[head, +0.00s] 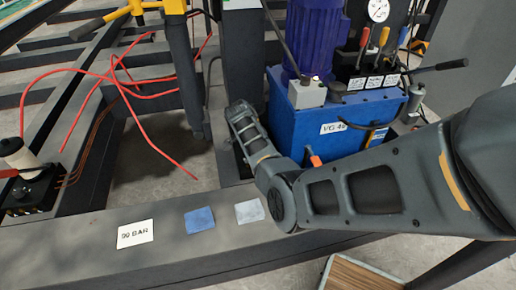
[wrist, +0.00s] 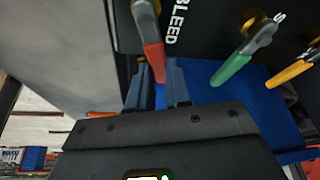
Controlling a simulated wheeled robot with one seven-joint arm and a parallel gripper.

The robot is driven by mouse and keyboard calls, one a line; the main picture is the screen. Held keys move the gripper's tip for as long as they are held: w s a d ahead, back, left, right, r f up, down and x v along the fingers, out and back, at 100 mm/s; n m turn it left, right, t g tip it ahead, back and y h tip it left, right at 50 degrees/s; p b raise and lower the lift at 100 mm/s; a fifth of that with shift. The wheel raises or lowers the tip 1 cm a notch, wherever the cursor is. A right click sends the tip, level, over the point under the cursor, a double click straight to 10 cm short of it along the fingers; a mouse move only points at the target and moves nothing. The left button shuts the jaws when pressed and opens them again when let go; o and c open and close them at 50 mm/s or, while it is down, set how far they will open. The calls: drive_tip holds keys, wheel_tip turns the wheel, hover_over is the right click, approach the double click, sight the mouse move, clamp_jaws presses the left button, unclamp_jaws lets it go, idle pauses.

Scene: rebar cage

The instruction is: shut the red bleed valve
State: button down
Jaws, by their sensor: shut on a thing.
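The red bleed valve handle (wrist: 153,52) hangs from a brass fitting beside the white word BLEED on a dark panel in the wrist view. My gripper (wrist: 157,88) has one finger on each side of the handle's lower end and is shut on it. The handle points down in that picture, tilted slightly. In the head view my arm crosses in front of the blue power unit (head: 292,113); I cannot make out my fingertips or their hold on the handle there.
A green handle (wrist: 231,69) and a yellow handle (wrist: 290,73) sit to the right of the red one. In the head view, several levers stand above white labels on the unit. A card reading 90 BAR (head: 136,234) and a blue cloth (head: 200,220) lie on the dark beam.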

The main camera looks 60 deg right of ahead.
drive_tip(key=shift+s+a+m+g+y+b, duration=0.2)
drive_tip(key=shift+s+a+m+g+y, duration=0.15)
drive_tip(key=shift+m, duration=0.6)
drive_tip(key=shift+s+a+m+g+y+b, duration=0.15)
drive_tip(key=shift+s+a+m+g+y, duration=0.15)
drive_tip(key=shift+m, duration=0.65)
drive_tip(key=shift+s, duration=0.1)
drive_tip(key=c, duration=1)
unclamp_jaws()
drive_tip(key=shift+c, duration=0.2)
drive_tip(key=p+v, duration=0.2)
drive_tip(key=v, duration=0.5)
drive_tip(key=shift+r+p, duration=0.3)
drive_tip(key=shift+r, duration=0.05)
drive_tip(key=shift+a, duration=0.1)
